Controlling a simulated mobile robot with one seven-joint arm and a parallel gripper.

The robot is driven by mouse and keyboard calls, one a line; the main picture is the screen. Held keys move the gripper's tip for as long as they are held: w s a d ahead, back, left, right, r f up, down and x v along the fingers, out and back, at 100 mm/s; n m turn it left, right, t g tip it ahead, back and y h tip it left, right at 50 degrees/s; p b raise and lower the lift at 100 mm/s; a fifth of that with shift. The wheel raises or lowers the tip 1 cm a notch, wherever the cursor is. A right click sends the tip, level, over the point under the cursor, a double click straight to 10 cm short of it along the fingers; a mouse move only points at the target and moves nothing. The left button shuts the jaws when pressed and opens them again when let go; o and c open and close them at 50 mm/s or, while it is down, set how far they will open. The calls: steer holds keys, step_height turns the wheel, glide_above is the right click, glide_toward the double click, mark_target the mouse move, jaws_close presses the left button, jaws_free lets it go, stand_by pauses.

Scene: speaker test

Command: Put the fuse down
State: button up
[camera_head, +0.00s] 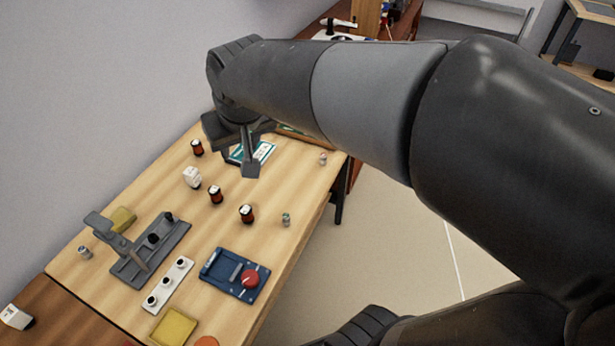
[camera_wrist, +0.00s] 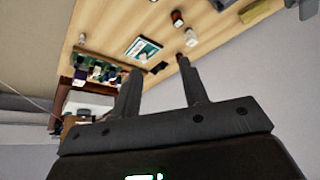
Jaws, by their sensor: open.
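My gripper (camera_head: 247,163) is above the far part of the wooden table (camera_head: 300,185), next to a teal and white card (camera_head: 263,151). In the wrist view my gripper (camera_wrist: 159,66) has its two fingers spread apart, and I see nothing held between them. I cannot tell which thing is the fuse. Small dark red and black cylinders with light tops stand on the table: one at the far left (camera_head: 197,147), one in the middle (camera_head: 215,194) and one nearer the right edge (camera_head: 246,213). Small grey cylinders (camera_head: 286,219) stand there too.
A white block (camera_head: 192,177) stands left of the middle. Nearer are a grey fixture (camera_head: 135,265), a white strip with black knobs (camera_head: 168,285), a blue device with a red knob (camera_head: 234,275) and a yellow pad (camera_head: 174,326). Bare wood lies along the right side.

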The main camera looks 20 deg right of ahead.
steer(key=s+d+f+m+h, duration=0.1)
steer(key=s+d+m, duration=0.1)
steer(key=s+d, duration=0.7)
steer(key=s, duration=0.4)
steer(key=shift+d+f, duration=0.35)
steer(key=shift+f, duration=0.05)
